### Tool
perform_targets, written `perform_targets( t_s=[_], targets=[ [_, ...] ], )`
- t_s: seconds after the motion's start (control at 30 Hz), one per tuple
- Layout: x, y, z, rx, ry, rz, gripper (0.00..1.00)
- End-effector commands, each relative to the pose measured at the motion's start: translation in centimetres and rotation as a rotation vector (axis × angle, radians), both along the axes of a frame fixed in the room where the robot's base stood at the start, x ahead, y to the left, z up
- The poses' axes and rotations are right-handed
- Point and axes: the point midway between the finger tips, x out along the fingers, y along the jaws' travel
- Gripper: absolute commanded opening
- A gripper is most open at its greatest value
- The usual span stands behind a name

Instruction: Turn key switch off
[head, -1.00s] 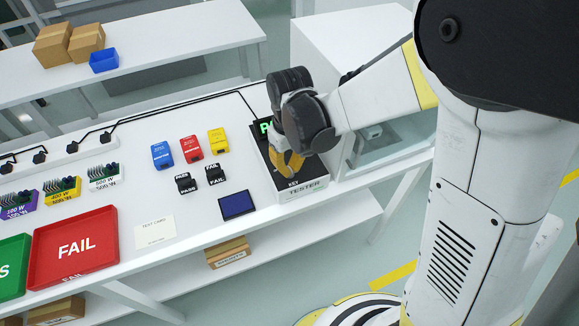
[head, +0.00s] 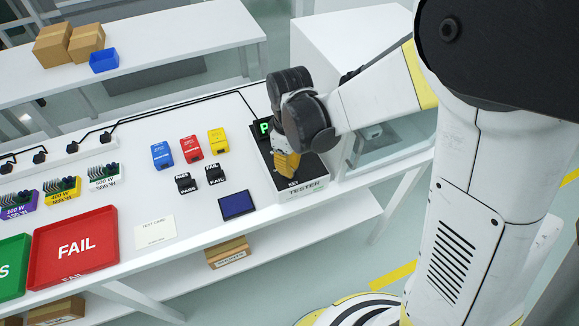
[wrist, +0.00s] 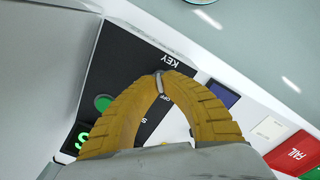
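The tester (head: 305,187) is a white box with a black top panel at the right end of the table. In the wrist view its black panel (wrist: 118,65) carries the label KEY beside a small silver key (wrist: 160,82). My gripper (head: 292,176) points down at the panel's near end. In the wrist view my gripper (wrist: 161,76) has its two yellow fingertips together around the key. The fingers hide most of the switch and part of the markings; OFF is partly readable next to it.
A green button (wrist: 103,102) and lit green display (head: 265,127) are on the tester. A dark blue panel (head: 237,205), a FAIL tray (head: 60,265) and blue, red and yellow boxes (head: 219,141) lie left. A glass-sided cabinet (head: 385,150) stands right.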

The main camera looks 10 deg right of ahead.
Motion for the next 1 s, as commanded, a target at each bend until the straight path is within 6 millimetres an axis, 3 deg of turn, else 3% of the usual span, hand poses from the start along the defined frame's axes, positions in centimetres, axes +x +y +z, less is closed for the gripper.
perform_targets(
  t_s=[0.27,0.3,0.33,0.37,0.67,0.83,1.0],
  targets=[
    [0.0,0.0,0.0,0.000,0.000,0.000,0.00],
    [0.0,0.0,0.0,0.000,0.000,0.000,0.17],
    [0.0,0.0,0.0,0.000,0.000,0.000,0.27],
    [0.0,0.0,0.0,0.000,0.000,-0.001,0.28],
    [0.0,0.0,0.2,0.000,0.000,-0.001,0.28],
    [0.0,0.0,2.2,0.000,0.000,-0.001,0.28],
    [-0.1,0.0,6.1,0.000,0.000,-0.001,0.28]
  ],
)
